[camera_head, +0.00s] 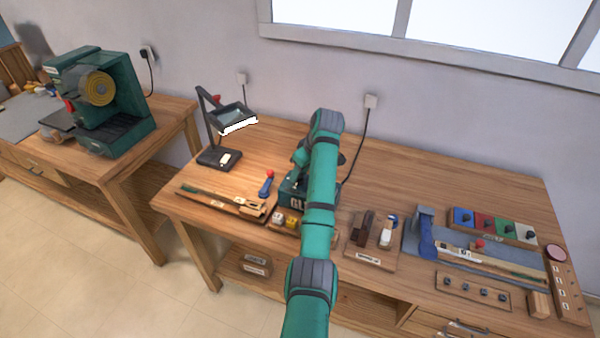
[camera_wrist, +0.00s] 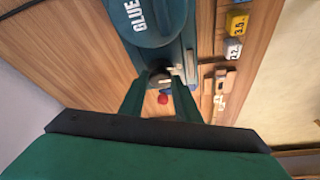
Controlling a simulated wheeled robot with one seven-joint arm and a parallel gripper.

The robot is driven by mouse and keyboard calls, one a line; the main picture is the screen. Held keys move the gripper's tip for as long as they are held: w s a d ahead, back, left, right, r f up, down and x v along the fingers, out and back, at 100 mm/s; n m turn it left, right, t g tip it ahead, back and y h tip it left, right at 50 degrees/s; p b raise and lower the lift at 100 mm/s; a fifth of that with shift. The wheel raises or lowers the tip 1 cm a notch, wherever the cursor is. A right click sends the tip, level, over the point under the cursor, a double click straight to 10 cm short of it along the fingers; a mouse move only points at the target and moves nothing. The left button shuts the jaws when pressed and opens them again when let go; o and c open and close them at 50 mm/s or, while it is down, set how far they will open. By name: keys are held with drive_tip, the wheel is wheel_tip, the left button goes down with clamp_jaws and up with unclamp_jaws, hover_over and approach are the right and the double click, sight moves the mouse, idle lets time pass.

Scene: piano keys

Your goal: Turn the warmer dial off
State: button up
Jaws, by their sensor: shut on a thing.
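The glue warmer is a dark green box marked GLUE (camera_head: 293,199), mostly behind my arm in the head view. In the wrist view the warmer (camera_wrist: 150,25) fills the top, with its round pot and lettering. Its small dark dial (camera_wrist: 160,78) is on the face toward my gripper. My gripper (camera_wrist: 161,82) has its two green fingers on either side of the dial, shut on it. The dial's pointer and marks are too small and covered to read. In the head view my arm hides the gripper and the dial.
A desk lamp (camera_head: 218,157) and a blue-handled tool with a red top (camera_head: 266,185) stand left of the warmer. Yellow and white blocks (camera_head: 284,220) lie in front. Planes (camera_head: 372,232) and other tools (camera_head: 470,255) are to the right.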

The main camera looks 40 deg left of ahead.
drive_tip(key=shift+r, duration=0.1)
drive_tip(key=o, duration=1)
drive_tip(key=v, duration=1)
drive_tip(key=shift+d+r, duration=0.1)
drive_tip(key=shift+r, duration=0.25)
